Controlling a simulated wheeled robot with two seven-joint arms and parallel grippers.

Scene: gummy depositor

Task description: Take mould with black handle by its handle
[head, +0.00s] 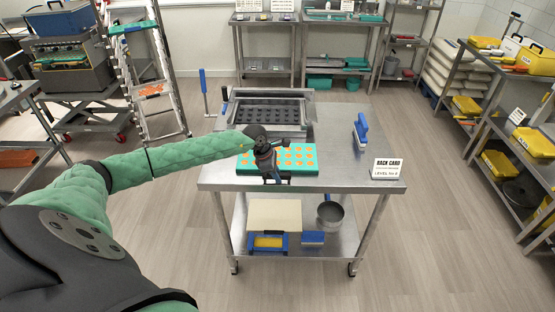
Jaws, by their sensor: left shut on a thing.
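A teal mould (304,153) with rows of orange cavities lies flat on the metal table, near its front edge. My left gripper (274,179) reaches over the left part of the mould, pointing down at its front edge. It is shut on the mould there, at what looks like a dark handle. The gripper and wrist hide most of that handle and some of the cavities. My right gripper is not in view.
A metal depositor (268,113) stands right behind the mould. A blue-handled brush (360,130) and a rack card (387,168) are to the right on the table (340,182). A pot (330,213) and a beige box sit on the lower shelf. The tabletop between mould and brush is clear.

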